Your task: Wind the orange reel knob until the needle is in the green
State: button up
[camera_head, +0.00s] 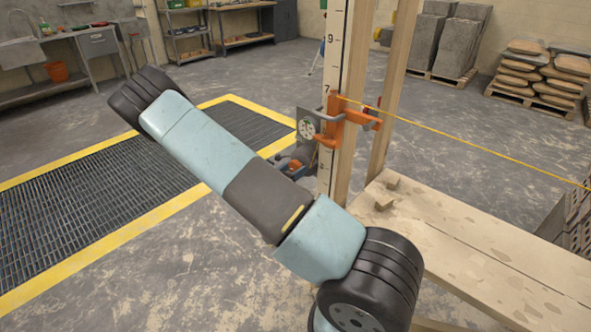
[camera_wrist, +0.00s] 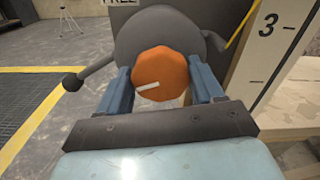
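The orange reel knob (camera_wrist: 160,72), with a pale slanted bar on its face, sits on a round grey reel (camera_wrist: 155,32) in the wrist view. My gripper (camera_wrist: 160,78) has one blue-grey finger on each side of the knob, very close to its rim; I cannot tell whether they touch it. The knob also shows small in the head view (camera_head: 295,164), low beside the post and partly behind my arm.
A numbered staff (camera_head: 336,60) stands beside timber posts. A yellow line (camera_head: 470,135) runs right from the orange bracket (camera_head: 345,118). A wooden plank bench (camera_head: 480,250) lies at right. A yellow-edged floor grate (camera_head: 80,210) lies left. In the wrist view, a grey ball-ended arm (camera_wrist: 72,82) sticks out left.

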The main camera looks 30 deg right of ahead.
jog(key=shift+w+a, duration=0.1)
jog(key=shift+w, duration=0.05)
jog(key=c, duration=0.3)
jog(key=shift+w+a+m, duration=0.1)
jog(key=shift+a+m, duration=0.05)
jog(key=shift+m, duration=2.15)
jog(key=shift+c, duration=0.3)
jog(key=o, duration=0.8)
jog(key=shift+o, duration=1.3)
